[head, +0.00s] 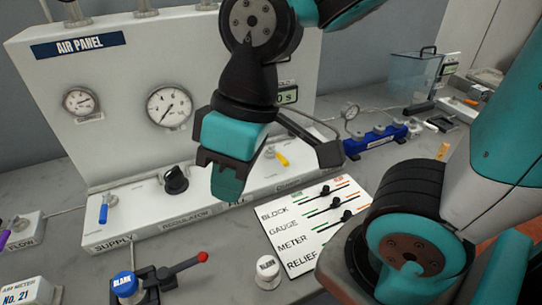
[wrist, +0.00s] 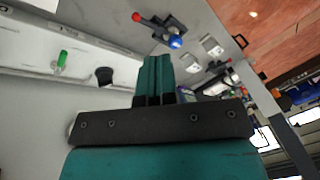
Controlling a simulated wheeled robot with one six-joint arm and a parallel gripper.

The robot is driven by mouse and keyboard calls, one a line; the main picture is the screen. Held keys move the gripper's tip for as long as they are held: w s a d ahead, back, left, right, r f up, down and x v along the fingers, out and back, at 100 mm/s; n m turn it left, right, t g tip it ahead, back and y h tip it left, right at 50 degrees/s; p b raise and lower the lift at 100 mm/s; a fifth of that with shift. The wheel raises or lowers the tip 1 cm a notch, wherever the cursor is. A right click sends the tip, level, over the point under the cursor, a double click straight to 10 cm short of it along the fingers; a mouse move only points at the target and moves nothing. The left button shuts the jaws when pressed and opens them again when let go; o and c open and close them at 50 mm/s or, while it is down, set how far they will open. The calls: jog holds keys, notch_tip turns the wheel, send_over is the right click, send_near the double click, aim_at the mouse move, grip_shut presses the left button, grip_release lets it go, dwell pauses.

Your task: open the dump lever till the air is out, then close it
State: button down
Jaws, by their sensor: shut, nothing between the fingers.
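The dump lever (head: 281,158) is the yellow handle at the right end of the air panel's white base, tilted toward upper left in the head view. The label below it is hard to read. My gripper (head: 227,183) is shut and empty in front of the panel, left of the yellow lever and apart from it. Its teal fingers (wrist: 155,75) lie together in the wrist view, where the yellow lever is not visible. The panel carries a large round gauge (head: 170,107) and a small one (head: 82,101).
A blue supply lever (head: 103,213) and black regulator knob (head: 176,180) stand left on the base. A green lever (wrist: 63,57) shows in the wrist view. A red-tipped lever (head: 182,266), a blue button (head: 124,284) and a slider board (head: 310,222) are nearer. My arm hides part of a display (head: 287,96).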

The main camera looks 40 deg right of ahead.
aim_at(279, 155)
jog(key=w+d+f+n+h+b, duration=0.1)
jog(key=w+d+f+n+h, duration=0.1)
jog(key=w, duration=0.4)
jog(key=w+d+f+n+g+h+b, duration=0.1)
jog(key=w+d+f+n+h, duration=0.1)
jog(key=w+d+f+h, duration=0.1)
jog(key=w+d+f+n+h+b, duration=0.1)
jog(key=w+d+f+n+h, duration=0.1)
jog(key=w+d+h, duration=0.3)
jog(key=shift+w+f+n+g+b, duration=0.15)
jog(key=shift+w+f, duration=0.1)
jog(key=shift+w, duration=0.4)
jog(key=shift+w+f+n+g+b, duration=0.1)
jog(key=shift+w+f, duration=0.2)
jog(key=shift+w, duration=0.4)
jog(key=shift+w+f+n+g+b, duration=0.15)
jog(key=shift+w+f, duration=0.1)
jog(key=shift+w, duration=0.4)
jog(key=shift+w+d+f+h, duration=0.1)
jog(key=shift+w+d+h, duration=0.15)
jog(key=shift+h, duration=0.35)
